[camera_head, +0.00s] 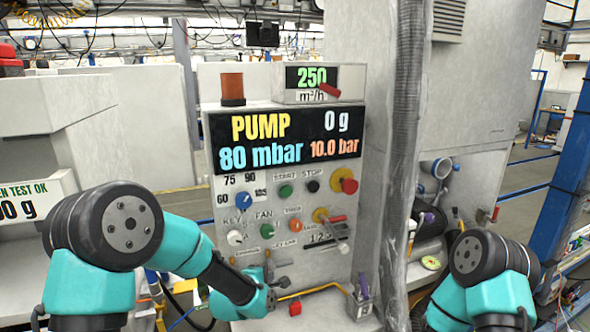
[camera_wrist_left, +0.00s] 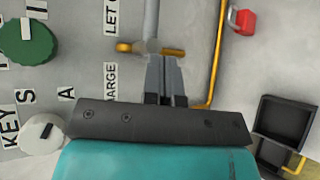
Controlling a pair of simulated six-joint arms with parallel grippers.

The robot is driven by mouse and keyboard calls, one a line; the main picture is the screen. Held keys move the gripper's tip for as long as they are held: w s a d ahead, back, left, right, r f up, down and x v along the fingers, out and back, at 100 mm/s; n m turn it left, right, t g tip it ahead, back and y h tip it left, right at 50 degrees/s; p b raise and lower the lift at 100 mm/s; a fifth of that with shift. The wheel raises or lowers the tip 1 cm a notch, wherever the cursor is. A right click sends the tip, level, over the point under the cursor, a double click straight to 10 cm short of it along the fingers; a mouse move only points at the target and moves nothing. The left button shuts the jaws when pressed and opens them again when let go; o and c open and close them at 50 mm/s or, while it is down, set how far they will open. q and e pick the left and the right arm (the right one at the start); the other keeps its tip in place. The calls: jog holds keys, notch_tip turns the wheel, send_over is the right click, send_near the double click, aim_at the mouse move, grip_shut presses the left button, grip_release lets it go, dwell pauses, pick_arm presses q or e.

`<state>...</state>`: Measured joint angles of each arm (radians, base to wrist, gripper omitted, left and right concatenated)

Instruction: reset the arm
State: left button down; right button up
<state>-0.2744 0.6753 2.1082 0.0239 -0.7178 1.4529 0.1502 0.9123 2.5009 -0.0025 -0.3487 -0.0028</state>
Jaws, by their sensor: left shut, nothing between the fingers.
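My left arm reaches in from the left with teal and black links. Its gripper (camera_head: 276,284) is at the lower part of the grey control panel (camera_head: 208,190). In the left wrist view the fingers (camera_wrist_left: 165,72) are together and empty. Their tips are close to a grey pipe with a brass-coloured cross handle (camera_wrist_left: 128,47); I cannot tell if they touch it. My right arm shows at the lower right, bent and teal, but its gripper is out of frame.
The panel carries a display (camera_head: 285,140), knobs and buttons, including a red knob (camera_head: 349,186). A yellow pipe (camera_head: 308,291) with a red padlock (camera_head: 295,308) runs below. A dark holder (camera_head: 360,306) is to the right. A thick grey hose (camera_head: 404,130) hangs right of the panel.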

pick_arm(q)
jog(key=s+a+f+m+g+y, duration=0.1)
jog(key=s+a+f+m+g, duration=0.25)
jog(key=s+f, duration=0.4)
jog(key=s+a+f+m+g+y, duration=0.15)
jog(key=s+a+f+m, duration=0.3)
jog(key=f, duration=0.65)
jog(key=s+a+f+m+g, duration=0.3)
jog(key=s+f, duration=0.1)
jog(key=s, duration=0.5)
jog(key=s+a+f+m+g, duration=0.3)
jog(key=s+f, duration=0.2)
jog(key=s, duration=0.5)
jog(key=shift+g+h, duration=0.3)
jog(key=shift+h, duration=0.15)
